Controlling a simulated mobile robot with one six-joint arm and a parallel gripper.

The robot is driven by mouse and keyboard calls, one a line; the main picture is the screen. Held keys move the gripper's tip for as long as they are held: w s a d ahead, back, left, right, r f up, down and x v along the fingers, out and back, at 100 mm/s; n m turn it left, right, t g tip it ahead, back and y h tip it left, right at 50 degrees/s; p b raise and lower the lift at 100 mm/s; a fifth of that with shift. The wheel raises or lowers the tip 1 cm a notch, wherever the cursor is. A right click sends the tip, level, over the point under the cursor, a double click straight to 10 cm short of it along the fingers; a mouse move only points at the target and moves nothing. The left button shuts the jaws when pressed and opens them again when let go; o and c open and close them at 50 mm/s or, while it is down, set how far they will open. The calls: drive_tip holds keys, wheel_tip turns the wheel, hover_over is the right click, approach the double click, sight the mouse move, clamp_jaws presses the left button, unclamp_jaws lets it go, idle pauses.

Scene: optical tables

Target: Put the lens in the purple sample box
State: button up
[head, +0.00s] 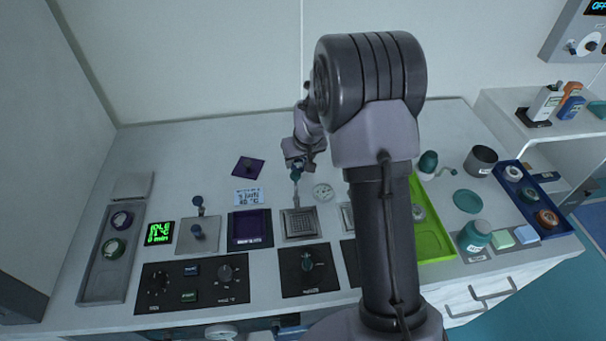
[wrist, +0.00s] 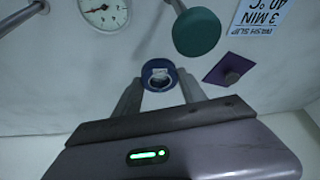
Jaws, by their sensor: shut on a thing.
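My gripper (wrist: 160,90) is shut on a small round blue-rimmed piece, which looks like the lens (wrist: 158,64), held between the fingertips in the wrist view. In the head view my gripper (head: 298,166) is at the back of the table, above the drain plate; the lens cannot be made out there. A dark square box with a purple inside (head: 250,227), likely the purple sample box, stands open to the front left of my gripper. A purple square lid with a knob (head: 248,167) lies behind it, also seen in the wrist view (wrist: 229,69).
A teal-knobbed lever (wrist: 197,32) stands close to my gripper. A round gauge (head: 323,192) and a wash slip (head: 248,197) lie nearby. A grey tray (head: 90,285) is at left, a green tray (head: 436,245) at right. My arm hides part of the table.

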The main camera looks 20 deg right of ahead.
sight(301, 165)
wheel_tip(301, 165, down, 4)
drive_tip(key=shift+r+b, duration=0.25)
drive_tip(key=shift+b, duration=0.2)
drive_tip(key=shift+f, duration=0.2)
drive_tip(key=o, duration=1.4)
drive_tip(key=shift+r, duration=0.1)
